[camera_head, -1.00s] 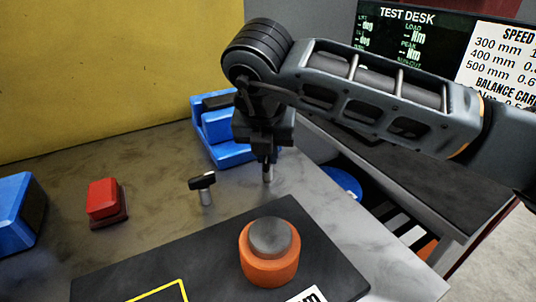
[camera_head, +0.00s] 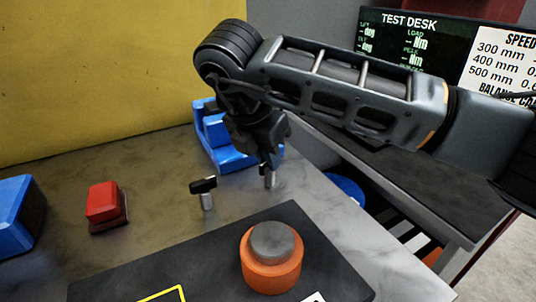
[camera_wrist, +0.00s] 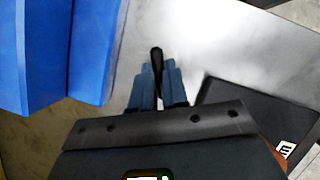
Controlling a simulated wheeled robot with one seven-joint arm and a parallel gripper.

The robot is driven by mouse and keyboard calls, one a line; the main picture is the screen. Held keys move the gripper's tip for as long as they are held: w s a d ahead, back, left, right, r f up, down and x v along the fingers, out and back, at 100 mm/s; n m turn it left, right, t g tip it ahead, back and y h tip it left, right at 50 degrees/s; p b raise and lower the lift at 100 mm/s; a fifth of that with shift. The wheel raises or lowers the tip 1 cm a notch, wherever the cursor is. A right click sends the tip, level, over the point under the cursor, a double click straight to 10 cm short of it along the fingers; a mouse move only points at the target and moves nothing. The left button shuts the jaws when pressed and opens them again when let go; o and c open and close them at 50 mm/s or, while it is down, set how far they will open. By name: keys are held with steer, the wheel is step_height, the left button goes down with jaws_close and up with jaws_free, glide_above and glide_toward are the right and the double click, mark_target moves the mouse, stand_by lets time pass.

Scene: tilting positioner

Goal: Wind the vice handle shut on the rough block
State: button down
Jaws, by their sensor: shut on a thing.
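My gripper (camera_head: 267,160) is over the back of the bench, in front of the blue vice-like body (camera_head: 217,143). It is shut on a black handle, which shows between the fingertips in the wrist view (camera_wrist: 157,58). Below the gripper a short metal post (camera_head: 269,179) stands upright. The blue body also fills the left of the wrist view (camera_wrist: 40,60). My arm covers part of it in the head view, and I cannot make out the rough block there.
A separate post with a black crossbar (camera_head: 204,187) stands left of my gripper. An orange base with a grey cap (camera_head: 271,262) sits on a dark plate (camera_head: 215,245) in front. A red block (camera_head: 103,203) and another blue body (camera_head: 18,215) are at left.

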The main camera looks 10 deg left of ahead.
steer(key=c, duration=1.1)
jaws_free()
steer(key=shift+c, duration=0.2)
steer(key=shift+r, duration=0.1)
steer(key=v, duration=0.7)
steer(key=shift+s+r, duration=0.15)
steer(key=shift+r, duration=0.1)
steer(key=shift+a, duration=0.1)
